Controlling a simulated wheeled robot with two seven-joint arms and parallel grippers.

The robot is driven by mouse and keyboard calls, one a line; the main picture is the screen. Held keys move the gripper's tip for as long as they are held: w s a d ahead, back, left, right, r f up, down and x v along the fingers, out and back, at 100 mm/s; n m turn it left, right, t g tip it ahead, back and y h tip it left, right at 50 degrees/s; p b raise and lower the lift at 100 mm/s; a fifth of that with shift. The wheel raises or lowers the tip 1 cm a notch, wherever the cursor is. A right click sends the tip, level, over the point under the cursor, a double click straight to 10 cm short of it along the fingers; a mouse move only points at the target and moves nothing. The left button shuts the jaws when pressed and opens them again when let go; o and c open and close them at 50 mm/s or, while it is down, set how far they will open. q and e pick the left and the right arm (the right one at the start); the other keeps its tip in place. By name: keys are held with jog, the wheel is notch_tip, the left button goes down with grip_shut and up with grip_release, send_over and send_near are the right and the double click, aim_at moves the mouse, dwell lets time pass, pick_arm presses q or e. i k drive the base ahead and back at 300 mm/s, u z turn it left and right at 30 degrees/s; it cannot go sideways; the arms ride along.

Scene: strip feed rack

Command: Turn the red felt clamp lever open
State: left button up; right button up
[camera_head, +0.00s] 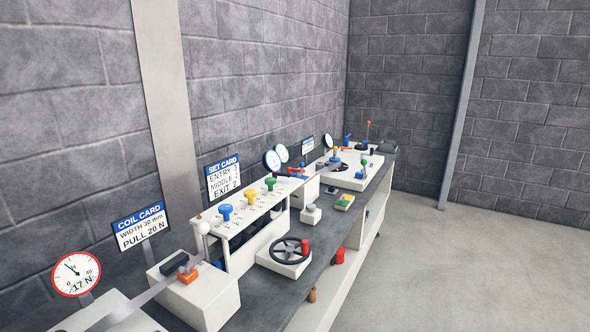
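Neither gripper is in view. Several red or orange-red parts show on the bench, and I cannot tell for sure which is the felt clamp lever. An orange-red block (187,275) sits beside a dark block (174,263) on a white box (205,296) at the near left, where a grey metal strip (143,303) runs in. An orange-red handle (297,170) lies further back, behind the straightener. An upright red-tipped lever (368,126) stands at the far end. All are small, and their open or shut state cannot be told.
A white straightener with blue, yellow and green knobs (250,194) stands mid-bench, with a black handwheel (289,251) in front. Cards and dials, such as the coil card (141,227), line the wall side. Open floor (440,255) lies to the right of the bench.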

aim_at(289, 168)
jog(key=k, duration=0.5)
jog(key=z, duration=1.3)
jog(key=i, duration=3)
jog(key=u, duration=3.5)
